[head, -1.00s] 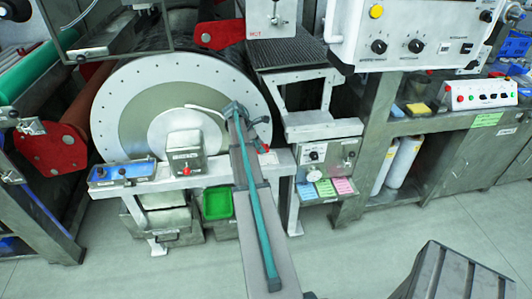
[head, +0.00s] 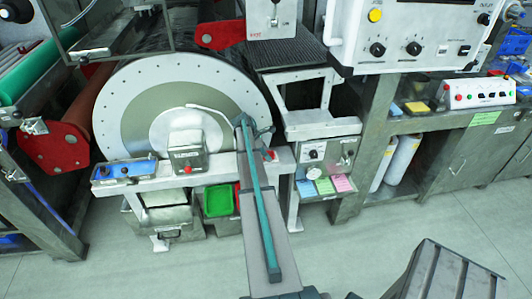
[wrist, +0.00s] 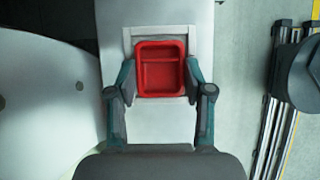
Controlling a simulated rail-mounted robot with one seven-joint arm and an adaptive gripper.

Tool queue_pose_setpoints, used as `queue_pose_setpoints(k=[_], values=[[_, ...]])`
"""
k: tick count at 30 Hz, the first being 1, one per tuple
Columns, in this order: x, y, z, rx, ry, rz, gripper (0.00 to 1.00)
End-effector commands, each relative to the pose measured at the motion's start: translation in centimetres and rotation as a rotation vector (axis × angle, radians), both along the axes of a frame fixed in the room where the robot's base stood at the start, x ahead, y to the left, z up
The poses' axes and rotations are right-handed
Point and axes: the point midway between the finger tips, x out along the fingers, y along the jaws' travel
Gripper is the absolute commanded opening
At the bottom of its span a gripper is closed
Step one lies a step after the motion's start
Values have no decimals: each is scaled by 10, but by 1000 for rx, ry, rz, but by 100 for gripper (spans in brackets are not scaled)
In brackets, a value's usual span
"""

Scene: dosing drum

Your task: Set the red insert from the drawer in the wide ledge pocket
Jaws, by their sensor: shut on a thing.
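The red insert (wrist: 160,72), a shallow open tray with a divider across it, is in the middle of the wrist view. My gripper (wrist: 159,84) is shut on it, with one finger against each side. A pale raised frame, the wide ledge pocket (wrist: 127,39), shows around the insert on the light ledge (wrist: 160,125). I cannot tell whether the insert is seated in it or held just above. In the head view my arm hides most of the gripper and the insert. The ledge (head: 281,160) runs below the big drum.
The round drum face (head: 115,110) stands close behind the ledge. A control box (head: 187,158) and a blue button panel (head: 125,171) sit on the ledge to the left. A green bin (head: 218,200) is below. A dial box (head: 316,155) hangs at right.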

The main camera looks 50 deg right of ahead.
Motion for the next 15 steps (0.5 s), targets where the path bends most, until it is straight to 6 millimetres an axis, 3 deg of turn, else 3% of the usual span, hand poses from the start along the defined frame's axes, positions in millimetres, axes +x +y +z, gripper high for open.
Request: queue_pose_setpoints(k=[4,5,8,15], values=[[0,0,-3,0,0,0,21],[0,0,-3,0,0,0,56],[0,0,-2,0,0,0,73],[0,0,-2,0,0,0,77]])
